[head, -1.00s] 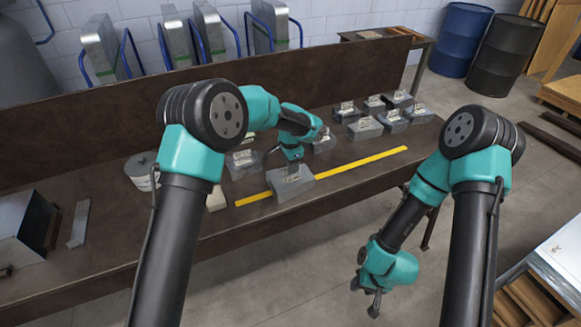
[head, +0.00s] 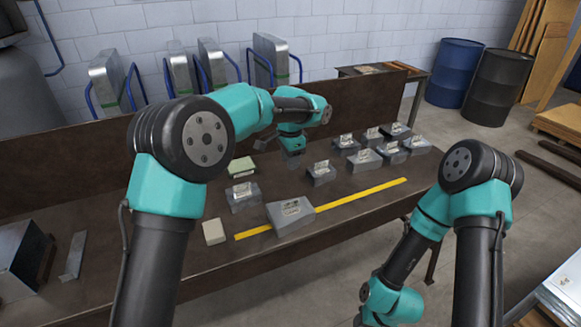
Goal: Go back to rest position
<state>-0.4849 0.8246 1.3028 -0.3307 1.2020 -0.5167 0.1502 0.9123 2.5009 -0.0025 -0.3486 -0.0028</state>
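My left gripper (head: 293,157) is raised over the back part of the workbench (head: 330,222), apart from the large grey metal piece. Its fingers are small and dark, and I cannot tell whether they are open. The large grey metal piece (head: 290,216) with a label lies at the yellow strip (head: 330,206), across part of it. My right arm (head: 405,255) hangs down in front of the bench at the right. Its wrist shows at the bottom edge, and its fingers are out of the frame.
Several grey labelled pieces (head: 364,160) stand at the back right of the bench. Another labelled piece (head: 243,195), a cream block (head: 214,231) and a green-topped block (head: 241,167) are near my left arm. A back panel (head: 70,165) runs behind them. Barrels (head: 497,85) stand beyond.

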